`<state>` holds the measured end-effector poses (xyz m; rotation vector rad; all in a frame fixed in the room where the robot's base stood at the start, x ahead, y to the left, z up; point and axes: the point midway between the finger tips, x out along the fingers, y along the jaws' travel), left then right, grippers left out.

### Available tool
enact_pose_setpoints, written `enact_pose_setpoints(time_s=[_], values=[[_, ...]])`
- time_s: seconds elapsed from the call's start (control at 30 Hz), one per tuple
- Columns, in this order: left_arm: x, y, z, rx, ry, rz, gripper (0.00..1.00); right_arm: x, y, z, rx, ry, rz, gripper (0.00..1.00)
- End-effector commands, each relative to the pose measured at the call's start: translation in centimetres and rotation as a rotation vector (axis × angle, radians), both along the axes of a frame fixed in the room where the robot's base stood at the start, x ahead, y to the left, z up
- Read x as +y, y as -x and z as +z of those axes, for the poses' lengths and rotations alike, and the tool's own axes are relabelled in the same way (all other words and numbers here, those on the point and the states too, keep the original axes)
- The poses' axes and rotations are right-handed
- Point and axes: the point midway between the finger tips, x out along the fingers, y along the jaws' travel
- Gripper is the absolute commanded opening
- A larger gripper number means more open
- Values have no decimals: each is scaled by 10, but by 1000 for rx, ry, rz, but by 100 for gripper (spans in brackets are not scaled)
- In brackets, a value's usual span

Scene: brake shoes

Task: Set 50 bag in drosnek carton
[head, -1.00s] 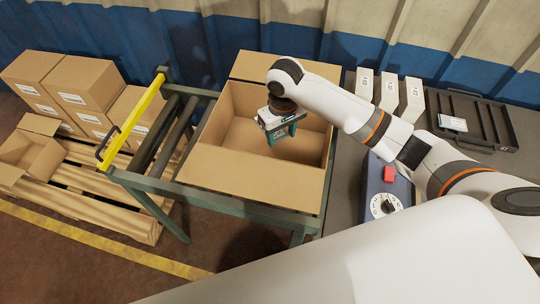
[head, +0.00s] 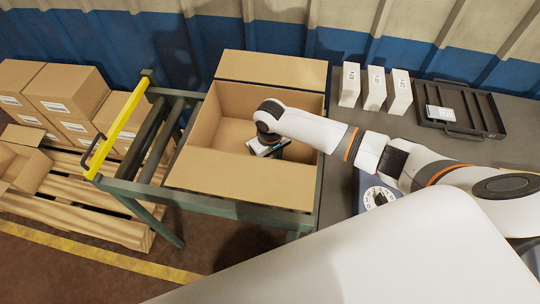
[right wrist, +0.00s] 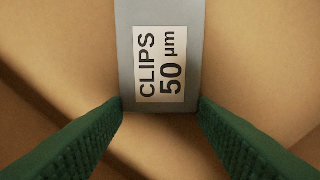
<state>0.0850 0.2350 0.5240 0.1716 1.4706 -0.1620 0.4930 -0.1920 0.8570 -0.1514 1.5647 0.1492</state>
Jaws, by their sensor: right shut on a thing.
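An open brown carton (head: 240,180) stands on a green-framed roller stand, its flaps folded out; no name can be read on it. My right gripper (head: 272,150) is down inside the carton, pointing downward. It is shut on a grey bag (head: 260,146) with a white label. In the right wrist view the bag (right wrist: 160,65) reads "CLIPS 50 µm" and sits between the green fingertips (right wrist: 160,108). Brown cardboard lies behind it there; I cannot tell whether the bag touches the carton floor. My left gripper is not in view.
Three white upright boxes (head: 375,88) stand right of the carton. A black slotted tray (head: 480,112) holds a pale packet (head: 440,113). A blue unit with a dial (head: 378,197) is partly hidden by my arm. Brown boxes (head: 68,92) sit on a pallet at left.

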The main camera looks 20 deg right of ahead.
Motion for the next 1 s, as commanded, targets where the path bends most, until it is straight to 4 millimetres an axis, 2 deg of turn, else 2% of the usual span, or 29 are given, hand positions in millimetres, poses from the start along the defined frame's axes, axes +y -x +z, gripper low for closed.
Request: enact_pose_setpoints(time_s=[0.27, 0.3, 0.4, 0.43, 0.77, 0.87, 1.0], values=[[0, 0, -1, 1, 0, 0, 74, 1, 0, -2, 0, -1, 0, 30], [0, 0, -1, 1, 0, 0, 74, 1, 0, -2, -1, -1, 1, 55], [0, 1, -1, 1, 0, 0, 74, 1, 0, -2, -1, -1, 1, 72], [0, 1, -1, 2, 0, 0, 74, 0, 0, -2, -1, -1, 1, 74], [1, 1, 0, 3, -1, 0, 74, 0, 0, 2, -1, 0, 0, 74], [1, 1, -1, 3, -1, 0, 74, 0, -1, 13, -4, -2, 0, 74], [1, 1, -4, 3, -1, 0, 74, 1, -1, 40, -5, -2, 2, 74]])
